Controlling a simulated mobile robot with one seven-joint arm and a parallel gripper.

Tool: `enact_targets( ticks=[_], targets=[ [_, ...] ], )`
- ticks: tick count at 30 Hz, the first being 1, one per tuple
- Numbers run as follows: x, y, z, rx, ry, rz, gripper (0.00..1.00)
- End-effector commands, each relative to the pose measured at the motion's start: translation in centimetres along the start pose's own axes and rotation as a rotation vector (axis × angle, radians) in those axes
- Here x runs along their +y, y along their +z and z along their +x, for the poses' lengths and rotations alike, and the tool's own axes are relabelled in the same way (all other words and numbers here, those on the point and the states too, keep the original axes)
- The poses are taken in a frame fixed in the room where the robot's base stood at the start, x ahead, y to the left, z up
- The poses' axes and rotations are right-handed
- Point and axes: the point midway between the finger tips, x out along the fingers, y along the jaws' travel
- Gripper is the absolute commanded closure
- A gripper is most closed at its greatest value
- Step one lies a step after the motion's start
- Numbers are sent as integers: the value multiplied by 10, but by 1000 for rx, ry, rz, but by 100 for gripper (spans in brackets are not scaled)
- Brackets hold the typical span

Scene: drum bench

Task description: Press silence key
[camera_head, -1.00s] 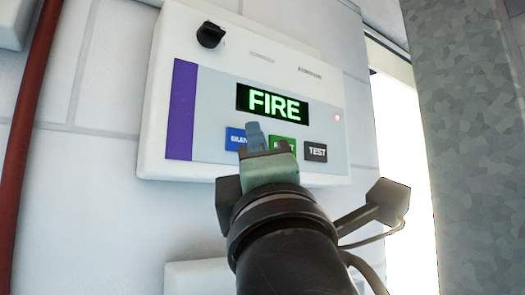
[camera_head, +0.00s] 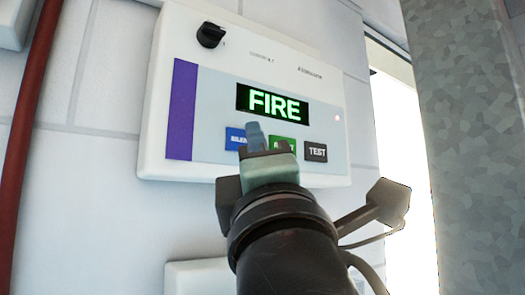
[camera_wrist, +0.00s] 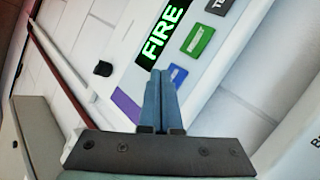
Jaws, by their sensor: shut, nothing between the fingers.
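The white wall panel (camera_head: 215,75) has a display (camera_head: 272,103) reading FIRE in green. The blue silence key (camera_head: 235,139) sits below the display at the left of a row of three; my gripper covers its right part in the head view. In the wrist view the blue key (camera_wrist: 178,75) shows just right of my fingertips. My gripper (camera_head: 254,128) is shut and empty, its blue fingers together and pointing at the panel. In the wrist view the fingertips (camera_wrist: 160,74) lie beside the blue key; I cannot tell whether they touch the panel.
The green key (camera_head: 284,143), partly hidden, and the dark TEST key (camera_head: 316,152) stand right of the blue key. A black knob (camera_head: 210,35) is at the panel's upper left. A red pipe (camera_head: 28,110) runs at left, a grey metal post (camera_head: 468,130) at right.

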Motion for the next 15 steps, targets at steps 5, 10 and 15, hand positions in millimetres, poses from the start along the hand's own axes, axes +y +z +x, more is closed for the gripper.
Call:
enact_targets(
  ticks=[5, 10, 15],
  targets=[
    [0, 0, 0, 0, 0, 0, 100],
    [0, 0, 0, 0, 0, 0, 100],
    [-3, -3, 3, 0, -1, 0, 100]
  ],
)
